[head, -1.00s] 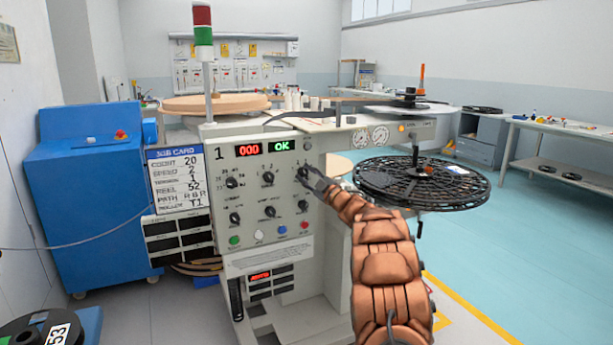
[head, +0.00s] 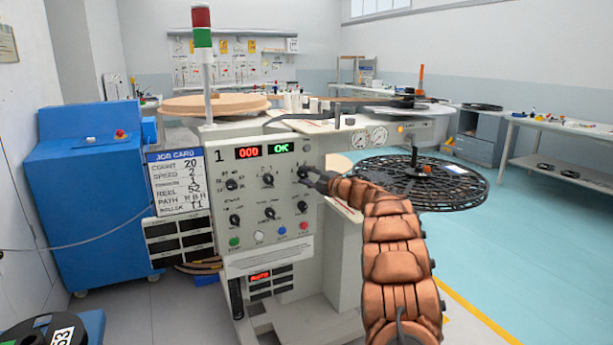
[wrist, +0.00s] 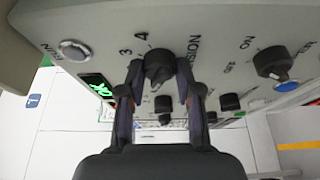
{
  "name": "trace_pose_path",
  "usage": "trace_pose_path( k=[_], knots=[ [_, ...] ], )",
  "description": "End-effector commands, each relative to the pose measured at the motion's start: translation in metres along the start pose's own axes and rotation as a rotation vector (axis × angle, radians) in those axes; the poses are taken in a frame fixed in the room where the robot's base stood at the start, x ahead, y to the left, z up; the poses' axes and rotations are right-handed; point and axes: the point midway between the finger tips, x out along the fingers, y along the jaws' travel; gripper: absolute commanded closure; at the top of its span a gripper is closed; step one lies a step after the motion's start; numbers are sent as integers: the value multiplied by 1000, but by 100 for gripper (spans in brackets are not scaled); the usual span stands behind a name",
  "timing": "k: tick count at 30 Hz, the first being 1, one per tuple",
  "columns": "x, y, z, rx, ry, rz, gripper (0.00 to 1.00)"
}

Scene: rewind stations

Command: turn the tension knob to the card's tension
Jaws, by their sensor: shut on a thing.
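The tension knob (wrist: 158,68) is black and sits between my gripper's two fingers in the wrist view, below the numbers 3 and 4 and beside the panel word "TENSION". My gripper (wrist: 160,85) is shut on it. In the head view my gripper (head: 308,175) is at the upper right of the control panel (head: 250,208), and its fingers partly hide the knob. The job card (head: 178,185) is on the left of the panel. It reads count 20, speed 2, tension 1, reel 52, path R B H and roller T1. The knob's pointer setting is unclear.
Other black knobs (head: 267,180) lie close to the left and below on the panel. Coloured buttons (head: 282,231) line its lower edge. A black reel (head: 370,183) is at the right, near my arm. A blue cabinet (head: 85,200) stands at the left.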

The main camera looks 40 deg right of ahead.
Motion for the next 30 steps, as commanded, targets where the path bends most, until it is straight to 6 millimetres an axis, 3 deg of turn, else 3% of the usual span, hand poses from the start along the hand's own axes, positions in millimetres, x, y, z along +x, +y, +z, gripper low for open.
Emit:
trace_pose_path(
  k=[17, 18, 24, 30],
  knots=[
    [1, -1, -2, -30, 4, -13, 100],
    [1, -1, -2, -30, 4, -13, 63],
    [1, 0, -1, -29, 3, -13, 42],
    [0, 0, -1, -29, 2, -12, 40]
  ],
)
